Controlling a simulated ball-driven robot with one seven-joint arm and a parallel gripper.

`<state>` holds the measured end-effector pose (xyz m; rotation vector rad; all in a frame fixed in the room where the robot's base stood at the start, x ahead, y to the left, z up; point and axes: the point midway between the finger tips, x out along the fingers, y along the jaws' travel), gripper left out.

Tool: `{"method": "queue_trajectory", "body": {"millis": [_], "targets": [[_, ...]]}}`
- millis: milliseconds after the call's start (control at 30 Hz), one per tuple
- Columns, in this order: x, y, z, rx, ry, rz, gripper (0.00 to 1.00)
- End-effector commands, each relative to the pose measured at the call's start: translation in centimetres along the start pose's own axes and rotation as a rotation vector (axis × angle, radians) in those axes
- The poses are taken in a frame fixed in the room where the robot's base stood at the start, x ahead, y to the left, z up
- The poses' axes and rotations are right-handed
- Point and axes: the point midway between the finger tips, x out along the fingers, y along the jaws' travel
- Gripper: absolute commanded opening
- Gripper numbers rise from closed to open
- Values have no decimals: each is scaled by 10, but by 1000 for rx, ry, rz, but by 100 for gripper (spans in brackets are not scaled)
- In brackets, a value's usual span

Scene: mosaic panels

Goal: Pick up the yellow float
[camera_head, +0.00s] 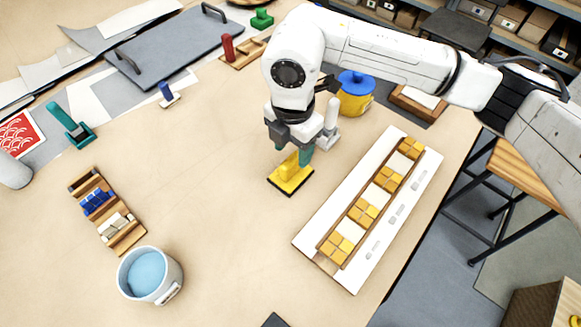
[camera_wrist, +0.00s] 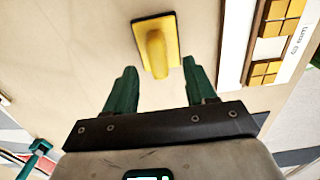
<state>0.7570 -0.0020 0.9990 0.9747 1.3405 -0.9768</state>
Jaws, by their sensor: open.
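The yellow float (camera_head: 290,176) lies flat on the table, its dark base down and its yellow handle on top. It also shows in the wrist view (camera_wrist: 156,48), ahead of the fingertips. My gripper (camera_head: 292,160) has green fingers and is just above and beside the float in the head view. In the wrist view my gripper (camera_wrist: 157,75) is open, with one finger on each side of the line to the float's handle. Nothing is between the fingers. Contact with the float cannot be told.
A white panel (camera_head: 310,247) with a wooden tray of yellow tiles lies to the right. A blue-lidded yellow pot (camera_head: 355,97) stands behind. A bucket of blue water (camera_head: 150,275) and a wooden tile tray (camera_head: 125,238) are at left. The table front-centre is clear.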

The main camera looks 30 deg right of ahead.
Motion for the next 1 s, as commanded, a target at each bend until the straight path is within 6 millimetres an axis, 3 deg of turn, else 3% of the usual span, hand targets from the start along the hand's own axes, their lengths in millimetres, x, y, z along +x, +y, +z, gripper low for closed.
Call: {"method": "queue_trajectory", "body": {"millis": [400,700,1000], "targets": [[47,4,0,1,2,-1,55],[54,4,0,-1,1,0,55],[53,4,-1,0,1,0,28]]}}
